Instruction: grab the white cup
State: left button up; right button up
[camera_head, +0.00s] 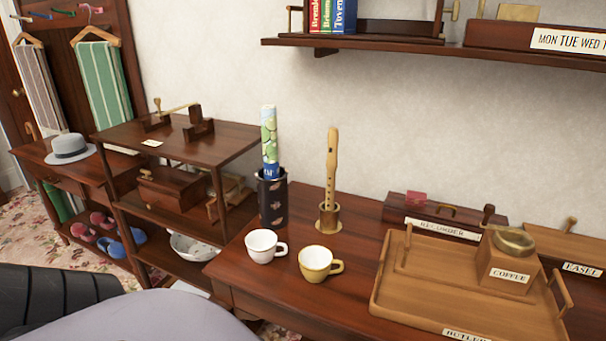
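The white cup (261,246) stands upright near the front left corner of the dark wooden table (340,300). Its handle points right. A yellow cup (315,265) stands upright close to its right, handle also pointing right. Neither of my grippers shows in the head view. Parts of my own body fill the lower left of the picture.
Behind the cups stand a dark cylinder holder (272,203) with a rolled item and a recorder (331,180) on a stand. A wooden tray (430,300) with a coffee grinder (507,262) is at right. A shelf unit (175,145) stands left.

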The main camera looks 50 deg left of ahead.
aim_at(261, 244)
jog(key=u, duration=1.85)
